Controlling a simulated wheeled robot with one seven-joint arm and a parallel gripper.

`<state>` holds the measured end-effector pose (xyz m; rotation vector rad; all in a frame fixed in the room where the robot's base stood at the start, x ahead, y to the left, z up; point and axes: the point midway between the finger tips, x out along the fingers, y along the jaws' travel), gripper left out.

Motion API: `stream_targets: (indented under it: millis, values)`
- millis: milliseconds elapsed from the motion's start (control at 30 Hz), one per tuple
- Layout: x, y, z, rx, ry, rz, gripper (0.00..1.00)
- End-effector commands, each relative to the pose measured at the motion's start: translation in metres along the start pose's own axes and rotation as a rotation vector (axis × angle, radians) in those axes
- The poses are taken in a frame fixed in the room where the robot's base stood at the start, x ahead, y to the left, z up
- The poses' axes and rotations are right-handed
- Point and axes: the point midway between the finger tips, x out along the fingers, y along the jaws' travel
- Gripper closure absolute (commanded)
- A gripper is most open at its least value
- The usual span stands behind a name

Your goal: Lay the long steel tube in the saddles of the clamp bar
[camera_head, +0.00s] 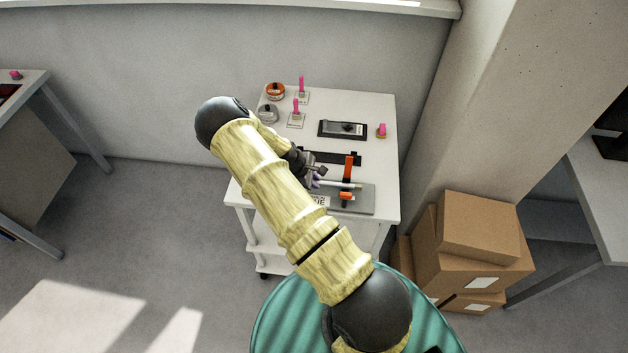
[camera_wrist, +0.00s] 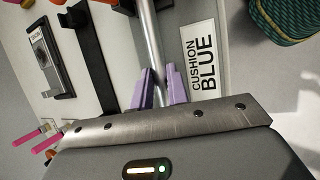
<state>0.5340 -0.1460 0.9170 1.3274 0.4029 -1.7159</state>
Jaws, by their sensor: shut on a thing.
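The long steel tube (camera_wrist: 150,35) runs up the wrist view from between the purple fingers of my gripper (camera_wrist: 160,88). In the head view, my gripper (camera_head: 315,181) is partly hidden by my arm, and the tube (camera_head: 345,184) sticks out to its right. My gripper is shut on the tube. A black bar (camera_wrist: 95,55), perhaps the clamp bar, lies left of the tube in the wrist view; it also shows in the head view (camera_head: 347,159). I cannot make out its saddles. Whether the tube touches anything below is unclear.
An orange upright piece (camera_head: 348,166) and a small orange piece (camera_head: 346,196) flank the tube. A grey plate (camera_head: 365,202) bears a "CUSHION BLUE" label (camera_wrist: 200,55).

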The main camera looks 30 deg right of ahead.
Motion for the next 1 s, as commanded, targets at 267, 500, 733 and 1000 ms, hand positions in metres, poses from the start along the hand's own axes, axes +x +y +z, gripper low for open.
stream_targets:
  millis: [267,500,733,1000]
  values:
    - [0.0021,-0.0004,-0.001,0.0,0.0,0.001,0.76]
    - [0.0023,-0.0005,-0.0008,0.0,0.0,0.0,0.58]
    - [0.0041,0.0003,0.0023,0.006,-0.002,-0.003,0.4]
    - [0.0002,0.0001,0.0003,0.001,0.0,0.0,0.4]
